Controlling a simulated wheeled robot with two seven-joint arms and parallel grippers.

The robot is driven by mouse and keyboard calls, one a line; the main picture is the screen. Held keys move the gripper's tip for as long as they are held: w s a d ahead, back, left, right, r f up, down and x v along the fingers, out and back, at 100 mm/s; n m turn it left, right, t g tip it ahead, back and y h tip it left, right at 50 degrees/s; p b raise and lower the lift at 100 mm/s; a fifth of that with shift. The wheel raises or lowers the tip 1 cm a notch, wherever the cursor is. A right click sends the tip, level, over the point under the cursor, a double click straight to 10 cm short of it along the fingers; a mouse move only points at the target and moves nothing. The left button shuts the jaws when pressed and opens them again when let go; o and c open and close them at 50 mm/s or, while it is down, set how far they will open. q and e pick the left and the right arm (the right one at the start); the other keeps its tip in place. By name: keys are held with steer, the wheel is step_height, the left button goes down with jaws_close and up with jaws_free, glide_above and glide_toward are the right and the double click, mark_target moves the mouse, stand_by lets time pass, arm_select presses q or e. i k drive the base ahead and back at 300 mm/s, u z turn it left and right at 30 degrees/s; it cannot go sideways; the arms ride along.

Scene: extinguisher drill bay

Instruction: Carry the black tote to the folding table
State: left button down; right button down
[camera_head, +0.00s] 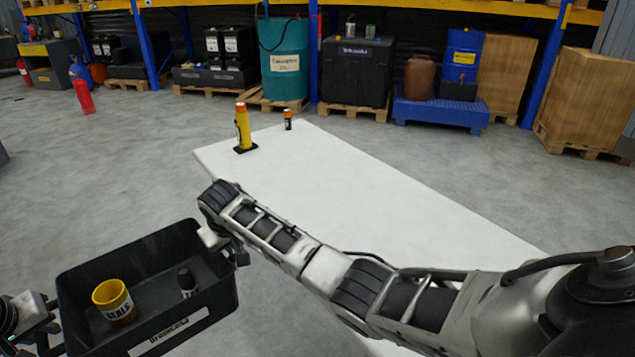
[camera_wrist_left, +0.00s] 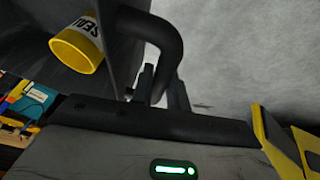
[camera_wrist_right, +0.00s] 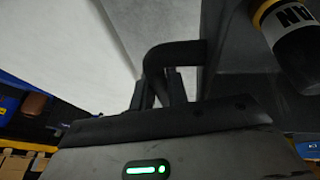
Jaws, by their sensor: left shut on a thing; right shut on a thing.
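The black tote (camera_head: 215,302) is at the lower left of the head view, off the floor, left of the white folding table (camera_head: 330,190). A yellow ring-shaped item (camera_head: 114,301) and a small dark item with a pale label (camera_head: 188,282) are inside. My left gripper (camera_head: 50,318) is shut on the handle at its left end; that black handle (camera_wrist_left: 170,40) shows between the fingers in the left wrist view. My right gripper (camera_head: 226,242) is shut on the opposite handle (camera_wrist_right: 170,55), its arm crossing over the table. The tote's underside is hidden.
A yellow cylinder on a black base (camera_head: 243,130) and a small orange-and-black item (camera_head: 288,120) stand at the table's far end. The table's middle is bare. A red extinguisher (camera_head: 84,96) stands on the floor. Drums and crates line the back racking.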

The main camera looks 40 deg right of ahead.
mark_target(383, 239)
steer(key=i, duration=1.9)
steer(key=z, duration=3.1)
